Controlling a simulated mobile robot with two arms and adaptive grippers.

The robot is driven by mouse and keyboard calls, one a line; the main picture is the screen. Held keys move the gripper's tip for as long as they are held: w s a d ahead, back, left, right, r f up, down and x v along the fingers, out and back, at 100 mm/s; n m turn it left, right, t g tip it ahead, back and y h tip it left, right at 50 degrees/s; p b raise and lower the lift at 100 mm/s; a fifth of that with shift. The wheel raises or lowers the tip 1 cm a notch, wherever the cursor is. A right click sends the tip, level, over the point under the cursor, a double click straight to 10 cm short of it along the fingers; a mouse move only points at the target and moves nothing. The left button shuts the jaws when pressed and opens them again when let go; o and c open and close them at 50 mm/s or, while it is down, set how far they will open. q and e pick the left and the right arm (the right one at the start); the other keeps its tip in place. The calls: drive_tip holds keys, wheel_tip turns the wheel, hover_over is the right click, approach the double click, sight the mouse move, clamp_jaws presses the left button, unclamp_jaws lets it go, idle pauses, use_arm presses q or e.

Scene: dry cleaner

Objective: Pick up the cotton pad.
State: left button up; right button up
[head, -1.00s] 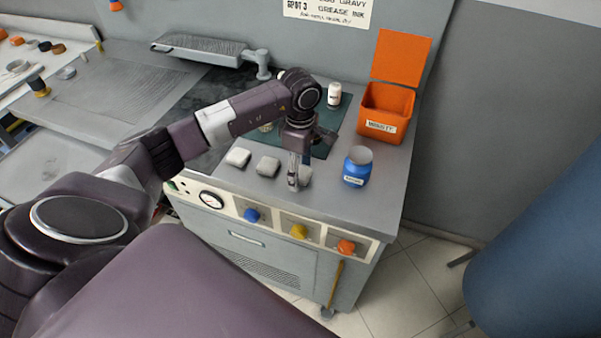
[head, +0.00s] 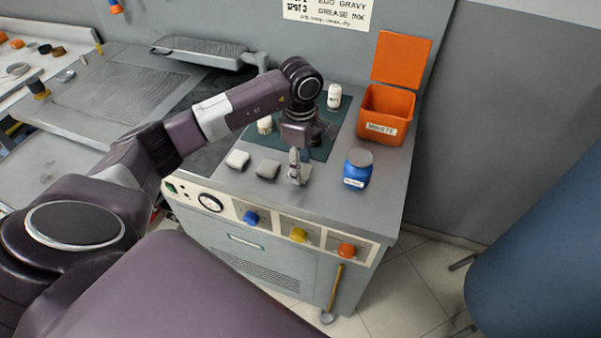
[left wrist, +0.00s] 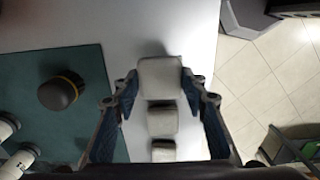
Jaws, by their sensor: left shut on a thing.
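Three white cotton pads lie in a row near the front of the grey worktop. Two of them, the left pad (head: 237,159) and the middle pad (head: 267,168), are free of my gripper. My left gripper (head: 299,176) points down at the right end of the row and is shut on the third cotton pad (left wrist: 160,77). In the left wrist view this pad sits between the fingertips. The fingers mostly hide it in the head view, and I cannot tell whether it touches the worktop. My right gripper is not in view.
A blue jar (head: 357,168) stands just right of my left gripper. An open orange waste bin (head: 385,114) is behind it. A green mat (head: 322,148) with small bottles, one a white bottle (head: 334,96), lies behind the pads. The worktop's front edge is close.

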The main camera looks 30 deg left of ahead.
use_arm(q)
wheel_tip(320, 180, up, 17)
drive_tip(key=b, duration=0.2)
drive_tip(key=shift+r, duration=0.2)
